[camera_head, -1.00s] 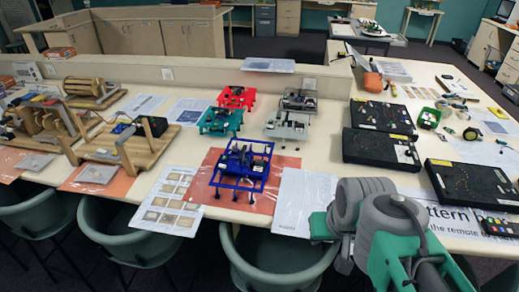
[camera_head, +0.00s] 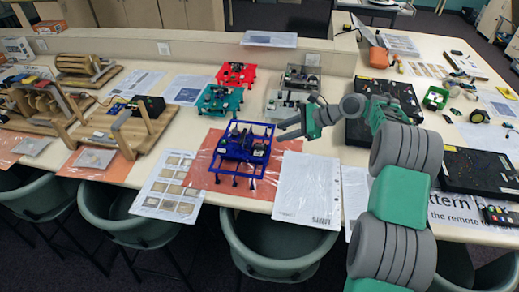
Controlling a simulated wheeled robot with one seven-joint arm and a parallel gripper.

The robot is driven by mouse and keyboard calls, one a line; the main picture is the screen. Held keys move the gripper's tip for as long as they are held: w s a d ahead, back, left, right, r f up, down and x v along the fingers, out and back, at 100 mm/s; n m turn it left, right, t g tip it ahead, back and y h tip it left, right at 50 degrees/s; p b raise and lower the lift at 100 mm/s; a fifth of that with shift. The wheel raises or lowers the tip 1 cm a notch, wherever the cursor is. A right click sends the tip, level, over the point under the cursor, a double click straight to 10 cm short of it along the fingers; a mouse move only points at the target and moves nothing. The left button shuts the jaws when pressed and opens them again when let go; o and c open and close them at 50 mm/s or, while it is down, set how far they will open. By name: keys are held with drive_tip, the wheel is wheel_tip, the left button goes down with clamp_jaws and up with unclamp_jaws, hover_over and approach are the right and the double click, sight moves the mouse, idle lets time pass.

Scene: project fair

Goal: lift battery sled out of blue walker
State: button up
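The blue walker (camera_head: 238,152) is an open blue frame on thin legs. It stands upright on a red-orange mat (camera_head: 205,172) near the front edge of the table. Dark parts sit inside its frame; the battery sled cannot be told apart among them at this size. My gripper (camera_head: 284,130) points left, just right of the walker's upper part, with its grey tip close to the frame. Whether it touches, and whether the fingers are open or shut, cannot be told. Nothing is visibly held.
A teal walker (camera_head: 219,99), a red walker (camera_head: 236,74) and grey walkers (camera_head: 292,103) stand behind. Wooden machines (camera_head: 118,128) are at left. Black boards (camera_head: 482,170) lie at right. White sheets (camera_head: 308,188) flank the mat. A low partition (camera_head: 215,48) runs behind.

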sight(260, 145)
drive_tip(key=a+f+m, duration=0.1)
drive_tip(key=a+f, duration=0.1)
drive_tip(key=a+f+m+y, duration=0.1)
drive_tip(key=a+f, duration=0.3)
drive_tip(key=shift+w+a+f+m+g+y, duration=0.2)
drive_tip(key=shift+w+f+m+g+y, duration=0.1)
drive_tip(key=shift+m+y, duration=0.1)
drive_tip(key=shift+d, duration=0.1)
clamp_jaws()
drive_tip(key=shift+r, duration=0.1)
idle(0.3)
